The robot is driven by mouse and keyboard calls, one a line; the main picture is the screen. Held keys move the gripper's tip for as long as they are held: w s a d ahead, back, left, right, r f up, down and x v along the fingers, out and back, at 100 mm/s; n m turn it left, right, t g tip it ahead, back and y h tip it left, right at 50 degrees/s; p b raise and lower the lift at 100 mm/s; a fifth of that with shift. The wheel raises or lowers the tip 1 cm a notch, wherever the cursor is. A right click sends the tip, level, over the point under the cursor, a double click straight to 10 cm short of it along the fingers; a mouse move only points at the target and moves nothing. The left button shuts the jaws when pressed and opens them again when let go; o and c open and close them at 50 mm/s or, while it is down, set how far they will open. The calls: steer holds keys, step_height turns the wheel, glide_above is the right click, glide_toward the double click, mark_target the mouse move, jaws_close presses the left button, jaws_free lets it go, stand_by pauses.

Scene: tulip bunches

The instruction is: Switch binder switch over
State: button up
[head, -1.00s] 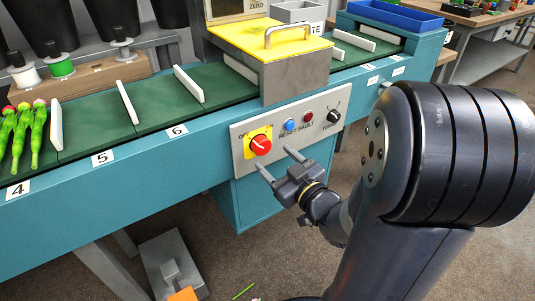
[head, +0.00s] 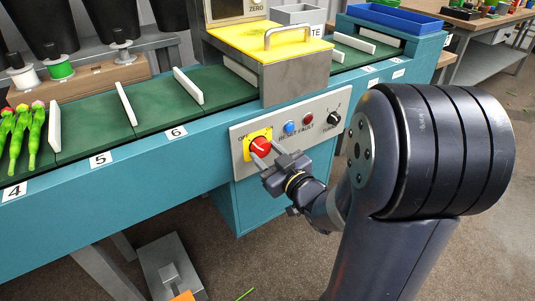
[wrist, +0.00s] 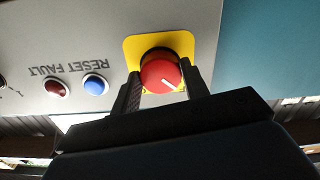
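The binder switch is a red rotary knob (head: 260,146) on a yellow plate (wrist: 132,47), set in a grey panel on the front of the teal machine. "OFF" is printed at the plate's upper left in the head view. In the wrist view the red knob (wrist: 160,75) shows a white pointer line slanting across its face. My gripper (head: 265,154) is at the knob, its two fingers apart. In the wrist view the fingers (wrist: 158,82) flank the knob, one on each side. I cannot tell whether either finger touches it.
On the same panel are a blue reset button (head: 289,128), a dark red fault lamp (head: 307,118) and a black dial (head: 334,118). A green belt with white dividers (head: 188,85) runs above, with tulips (head: 20,137) at left. A grey pedal box (head: 172,268) stands on the floor.

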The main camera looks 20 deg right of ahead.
steer(key=c, duration=0.4)
steer(key=shift+m, duration=0.3)
steer(key=m+p, duration=0.1)
steer(key=m, duration=0.2)
steer(key=shift+r+m, duration=0.1)
steer(key=shift+m, duration=0.3)
steer(key=m+p, duration=0.2)
steer(key=m, duration=0.2)
steer(key=shift+a, duration=0.1)
steer(key=m+p, duration=0.1)
steer(key=m, duration=0.4)
steer(key=shift+p, duration=0.3)
steer(key=shift+m+p, duration=0.75)
steer(key=shift+m, duration=1.45)
